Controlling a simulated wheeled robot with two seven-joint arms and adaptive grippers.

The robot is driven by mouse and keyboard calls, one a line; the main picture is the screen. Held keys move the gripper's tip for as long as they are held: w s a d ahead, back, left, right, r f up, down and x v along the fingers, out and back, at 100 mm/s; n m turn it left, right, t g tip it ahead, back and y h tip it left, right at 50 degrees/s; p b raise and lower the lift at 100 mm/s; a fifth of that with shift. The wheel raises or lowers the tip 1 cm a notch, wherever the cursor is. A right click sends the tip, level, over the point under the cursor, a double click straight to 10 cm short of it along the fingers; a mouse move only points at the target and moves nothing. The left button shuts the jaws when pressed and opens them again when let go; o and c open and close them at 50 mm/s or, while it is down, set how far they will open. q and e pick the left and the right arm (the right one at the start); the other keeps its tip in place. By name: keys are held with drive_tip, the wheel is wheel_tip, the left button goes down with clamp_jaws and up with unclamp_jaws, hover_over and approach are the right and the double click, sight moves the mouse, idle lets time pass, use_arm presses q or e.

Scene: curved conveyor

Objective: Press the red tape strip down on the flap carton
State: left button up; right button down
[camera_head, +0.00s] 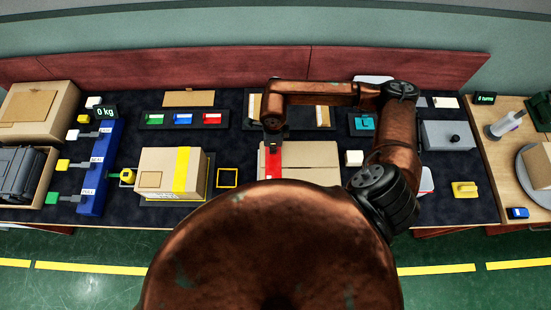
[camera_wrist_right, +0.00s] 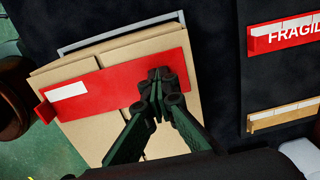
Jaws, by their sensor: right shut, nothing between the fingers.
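The flap carton (camera_head: 315,162) stands on the dark table near the middle of the head view, with its flaps lying closed. The red tape strip (camera_head: 274,162) lies across its top; in the wrist view the red strip (camera_wrist_right: 115,87) runs over the carton top (camera_wrist_right: 85,135), and its left end sticks out past the carton edge. My right gripper (camera_wrist_right: 155,78) is shut and empty, its fingertips at the strip's right part. Whether the tips touch the strip cannot be told. In the head view the right gripper (camera_head: 273,137) is at the strip's far end. My left gripper is not visible.
A carton with yellow tape (camera_head: 157,172) stands to the left. A blue rack with levers (camera_head: 97,170) is further left. A white block (camera_head: 354,158) is close to the flap carton's right. Behind it, a red FRAGILE holder (camera_wrist_right: 285,36) shows in the wrist view.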

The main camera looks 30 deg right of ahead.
drive_tip(key=shift+s+f, duration=0.5)
drive_tip(key=shift+f, duration=0.35)
drive_tip(key=shift+w+d+r+p, duration=0.15)
drive_tip(key=shift+r+p, duration=0.6)
drive_tip(key=shift+r, duration=0.6)
drive_tip(key=shift+w+d+r+p, duration=0.1)
drive_tip(key=shift+r+p, duration=0.65)
drive_tip(key=shift+r, duration=0.55)
drive_tip(key=shift+w+r, duration=0.1)
drive_tip(key=shift+r, duration=0.45)
